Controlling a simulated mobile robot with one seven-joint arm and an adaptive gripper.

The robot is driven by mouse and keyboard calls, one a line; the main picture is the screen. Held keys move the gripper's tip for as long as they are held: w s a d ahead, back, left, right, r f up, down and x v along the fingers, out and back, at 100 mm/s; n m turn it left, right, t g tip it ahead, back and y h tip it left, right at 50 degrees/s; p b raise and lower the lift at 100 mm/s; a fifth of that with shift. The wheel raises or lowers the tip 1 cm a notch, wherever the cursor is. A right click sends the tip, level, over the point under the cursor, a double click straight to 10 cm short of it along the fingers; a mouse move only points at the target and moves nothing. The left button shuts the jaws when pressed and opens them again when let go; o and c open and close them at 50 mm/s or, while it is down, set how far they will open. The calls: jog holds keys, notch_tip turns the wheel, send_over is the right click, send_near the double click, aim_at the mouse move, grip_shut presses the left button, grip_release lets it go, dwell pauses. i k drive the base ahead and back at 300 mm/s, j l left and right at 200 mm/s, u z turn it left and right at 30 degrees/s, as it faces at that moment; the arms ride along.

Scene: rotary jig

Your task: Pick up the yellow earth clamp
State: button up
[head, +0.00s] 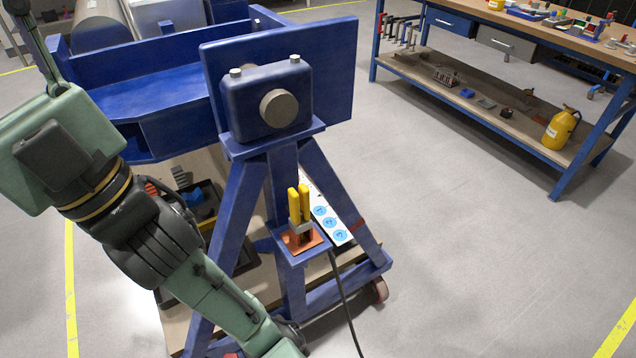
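The yellow earth clamp (299,203) stands upright on a small copper-coloured plate (303,244) at the front of the blue jig stand (270,100). Its two yellow handles point up, and a grey and reddish-brown lower part meets the plate. A black cable (347,310) hangs below the plate and runs down out of the frame. My green arm crosses the left side and reaches down to the bottom edge, left of the clamp. My gripper is out of the picture, so its state does not show.
The blue stand's slanted legs flank the clamp. A white strip with blue round marks (331,221) lies behind it. A workbench (430,75) at the back right holds tools and a yellow canister (560,130). The grey floor (480,270) at right is clear.

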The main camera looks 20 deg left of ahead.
aim_at(299, 221)
jog(key=u, duration=0.6)
jog(key=z, duration=1.5)
jog(key=u, duration=1.5)
